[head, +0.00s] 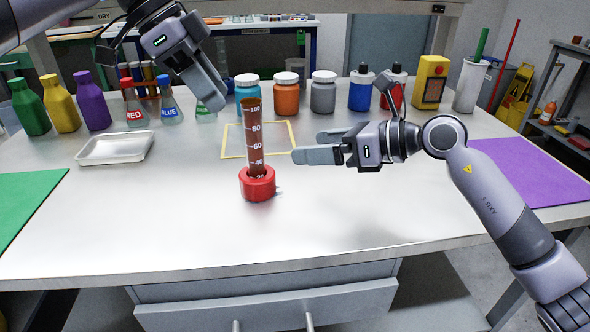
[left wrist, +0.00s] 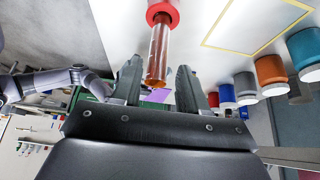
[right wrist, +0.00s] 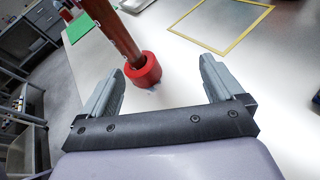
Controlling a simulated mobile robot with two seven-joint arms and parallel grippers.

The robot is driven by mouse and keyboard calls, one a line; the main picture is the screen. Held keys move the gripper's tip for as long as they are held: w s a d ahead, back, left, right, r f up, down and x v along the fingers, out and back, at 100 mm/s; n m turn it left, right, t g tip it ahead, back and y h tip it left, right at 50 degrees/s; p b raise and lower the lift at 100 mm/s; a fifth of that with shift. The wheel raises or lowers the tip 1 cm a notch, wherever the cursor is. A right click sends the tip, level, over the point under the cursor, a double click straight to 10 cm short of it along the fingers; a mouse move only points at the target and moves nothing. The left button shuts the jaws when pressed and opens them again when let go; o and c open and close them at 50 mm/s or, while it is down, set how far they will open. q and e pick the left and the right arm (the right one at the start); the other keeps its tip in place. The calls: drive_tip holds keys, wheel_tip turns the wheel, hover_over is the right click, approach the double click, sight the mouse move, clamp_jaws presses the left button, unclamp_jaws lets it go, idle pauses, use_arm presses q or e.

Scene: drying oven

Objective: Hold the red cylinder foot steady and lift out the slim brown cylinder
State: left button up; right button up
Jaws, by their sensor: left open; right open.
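The slim brown cylinder (head: 253,140), with white graduations, stands upright in the red cylinder foot (head: 258,184) on the metal table. My left gripper (head: 214,98) is above and left of the cylinder's top, apart from it. In the left wrist view the brown cylinder (left wrist: 159,55) shows beyond the open fingers (left wrist: 157,80), with the red foot (left wrist: 163,12) behind it. My right gripper (head: 296,150) is to the right of the cylinder, open and empty. In the right wrist view the red foot (right wrist: 143,70) lies beyond the open fingers (right wrist: 160,72), nearer the left finger.
A yellow outlined square (head: 283,156) is marked behind the foot. An empty metal tray (head: 115,150) lies at left. Bottles, flasks and lidded jars (head: 286,98) line the back. A green mat (head: 22,200) and purple mat (head: 535,168) flank a clear table front.

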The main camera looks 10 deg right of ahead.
sight(273, 176)
drive_tip(key=a+f+n, duration=0.1)
drive_tip(key=s+a+f+n+g, duration=0.1)
drive_tip(key=a, duration=0.1)
drive_tip(key=s+a+f+n, duration=0.1)
drive_tip(key=a, duration=0.1)
drive_tip(key=shift+f+g, duration=0.4)
drive_tip(key=shift+x, duration=3.45)
drive_tip(key=shift+w, duration=0.1)
drive_tip(key=c, duration=1)
drive_tip(key=shift+c, duration=0.2)
